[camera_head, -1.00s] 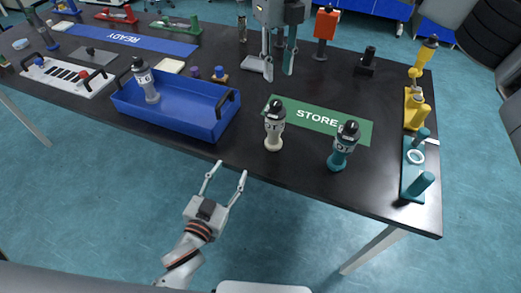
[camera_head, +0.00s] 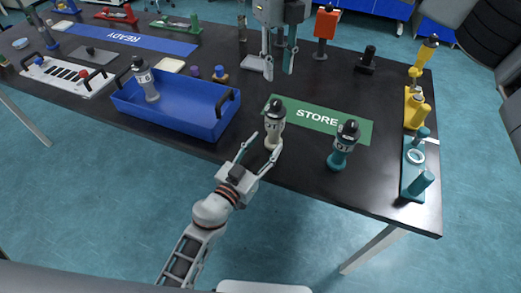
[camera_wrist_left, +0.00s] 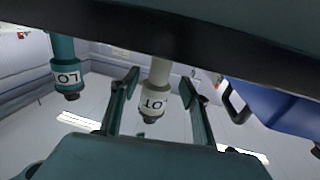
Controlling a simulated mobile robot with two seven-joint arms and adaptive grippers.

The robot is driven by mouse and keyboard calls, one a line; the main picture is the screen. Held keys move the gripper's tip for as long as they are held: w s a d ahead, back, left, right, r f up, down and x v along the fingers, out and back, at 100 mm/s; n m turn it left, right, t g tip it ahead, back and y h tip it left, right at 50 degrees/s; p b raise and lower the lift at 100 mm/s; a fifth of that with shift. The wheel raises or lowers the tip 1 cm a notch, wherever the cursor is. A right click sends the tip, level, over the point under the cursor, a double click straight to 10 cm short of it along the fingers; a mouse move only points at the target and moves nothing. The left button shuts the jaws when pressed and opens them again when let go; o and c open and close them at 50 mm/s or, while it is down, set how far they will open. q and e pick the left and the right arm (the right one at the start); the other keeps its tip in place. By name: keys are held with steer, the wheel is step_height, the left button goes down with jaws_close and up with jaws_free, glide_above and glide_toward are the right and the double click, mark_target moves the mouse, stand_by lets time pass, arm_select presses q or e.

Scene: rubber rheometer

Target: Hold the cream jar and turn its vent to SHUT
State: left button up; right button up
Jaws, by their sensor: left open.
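The cream jar (camera_head: 273,133) stands upright near the table's front edge, by the left end of the green STORE mat (camera_head: 318,117). It has a black cap and a dark-lettered label; the vent's setting is too small to read. My left gripper (camera_head: 266,144) is open at the jar's front, fingers spread to either side. In the left wrist view the cream jar (camera_wrist_left: 154,100) appears upside down between the two fingers (camera_wrist_left: 158,102), with gaps visible on both sides. My right gripper (camera_head: 278,66) hangs open and empty behind the mat, fingers pointing down.
A teal jar (camera_head: 341,152) with a black cap stands to the right. A blue tray (camera_head: 190,121) holding a grey jar (camera_head: 147,82) lies to the left. Teal (camera_head: 412,180) and yellow (camera_head: 414,110) fixtures line the right edge.

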mark_target(271, 137)
arm_select(q)
steer(key=x, duration=0.6)
